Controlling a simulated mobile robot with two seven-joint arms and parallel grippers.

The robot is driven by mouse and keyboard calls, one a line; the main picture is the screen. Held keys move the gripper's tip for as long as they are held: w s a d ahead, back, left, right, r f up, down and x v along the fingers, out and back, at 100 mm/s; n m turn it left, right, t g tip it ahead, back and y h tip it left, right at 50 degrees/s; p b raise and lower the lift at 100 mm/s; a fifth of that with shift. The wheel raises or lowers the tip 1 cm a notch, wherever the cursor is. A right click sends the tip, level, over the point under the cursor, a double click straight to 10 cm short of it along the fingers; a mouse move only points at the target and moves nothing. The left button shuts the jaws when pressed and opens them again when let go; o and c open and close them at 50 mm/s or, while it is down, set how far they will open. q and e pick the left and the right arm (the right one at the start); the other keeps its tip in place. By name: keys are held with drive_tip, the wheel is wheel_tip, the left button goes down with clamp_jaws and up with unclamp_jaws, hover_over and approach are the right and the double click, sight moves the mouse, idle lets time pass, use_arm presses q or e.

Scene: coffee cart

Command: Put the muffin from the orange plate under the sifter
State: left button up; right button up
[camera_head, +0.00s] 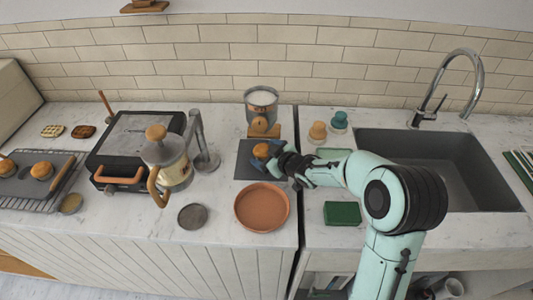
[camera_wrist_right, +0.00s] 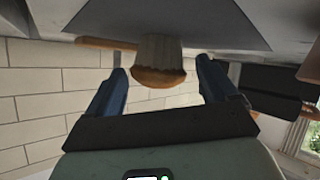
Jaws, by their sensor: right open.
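The orange plate (camera_head: 262,224) is empty on the counter. The muffin (camera_head: 261,150) sits on a dark grey mat (camera_head: 244,172) behind it, just in front of the sifter (camera_head: 262,101) on its wooden stand. In the right wrist view, upside down, the muffin (camera_wrist_right: 157,66) stands upright in its pale wrapper on the grey mat (camera_wrist_right: 215,25). My right gripper (camera_head: 266,158) is open at the muffin. In the wrist view its two blue fingers (camera_wrist_right: 162,68) lie on either side of the muffin, with visible gaps. My left gripper is out of view.
A glass press (camera_head: 167,165) and a black grill (camera_head: 121,150) stand to the left, with a small grey dish (camera_head: 192,217) in front. Two small shakers (camera_head: 318,131) and a green sponge (camera_head: 342,213) are right of the mat. The sink (camera_head: 440,165) lies farther right.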

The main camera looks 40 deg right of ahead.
drive_tip(key=p+v, duration=0.1)
drive_tip(key=v, duration=1)
drive_tip(key=shift+r, duration=0.2)
drive_tip(key=shift+s+r+p, duration=0.1)
drive_tip(key=shift+s+p, duration=0.2)
drive_tip(key=shift+s, duration=0.1)
drive_tip(key=shift+a, duration=0.1)
